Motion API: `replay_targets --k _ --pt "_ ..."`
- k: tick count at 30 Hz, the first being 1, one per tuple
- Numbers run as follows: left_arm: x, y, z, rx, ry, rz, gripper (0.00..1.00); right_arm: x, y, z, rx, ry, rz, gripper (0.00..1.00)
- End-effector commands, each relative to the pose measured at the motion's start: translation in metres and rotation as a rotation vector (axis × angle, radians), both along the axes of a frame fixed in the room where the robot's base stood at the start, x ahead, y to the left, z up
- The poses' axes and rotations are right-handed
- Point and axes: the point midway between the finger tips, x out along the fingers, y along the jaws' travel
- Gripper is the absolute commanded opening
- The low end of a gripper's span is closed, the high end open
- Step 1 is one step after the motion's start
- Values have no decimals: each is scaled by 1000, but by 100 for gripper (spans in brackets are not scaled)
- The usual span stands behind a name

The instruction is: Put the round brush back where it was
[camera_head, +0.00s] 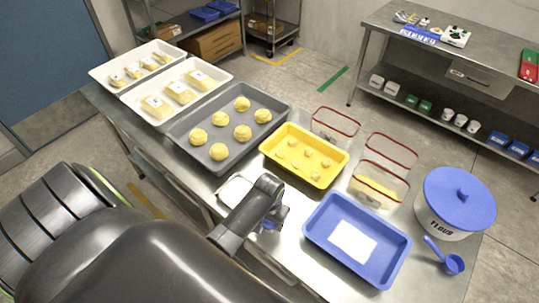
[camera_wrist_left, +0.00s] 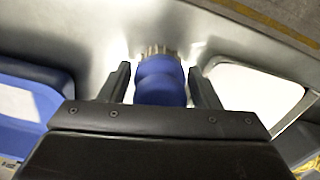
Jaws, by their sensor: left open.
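The round brush (camera_wrist_left: 160,82) has a blue rounded body and pale bristles at its far end. In the left wrist view it sits between the two dark fingers of my left gripper (camera_wrist_left: 160,90), with a narrow gap on each side. The gripper is open around it. In the head view my left gripper (camera_head: 266,212) is low over the front of the steel table, and only a bit of the blue brush (camera_head: 269,225) shows beside it. The rest is hidden by the gripper. My right gripper is not in view.
A white board or plate (camera_head: 234,189) lies close to the gripper. A blue tray (camera_head: 318,241) with a white sheet is to its right. Behind are a yellow tray (camera_head: 268,151) and a grey tray (camera_head: 181,134) of dough balls. A flour tub (camera_head: 428,218) stands at right.

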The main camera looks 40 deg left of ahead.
Motion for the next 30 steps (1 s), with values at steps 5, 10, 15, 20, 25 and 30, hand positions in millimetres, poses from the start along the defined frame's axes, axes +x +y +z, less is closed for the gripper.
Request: replay_targets --k 5,10,15,20,25,30 --pt "0 0 18 0 -3 0 57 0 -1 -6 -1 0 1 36" --pt "1 0 49 0 -5 0 57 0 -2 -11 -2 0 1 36" --pt "1 0 79 2 -5 -1 57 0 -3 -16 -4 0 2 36" --pt "0 0 104 0 -3 0 57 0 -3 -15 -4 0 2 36" --pt "-1 0 115 0 1 0 57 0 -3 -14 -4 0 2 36" --pt "-1 0 117 0 2 0 57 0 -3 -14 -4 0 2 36"
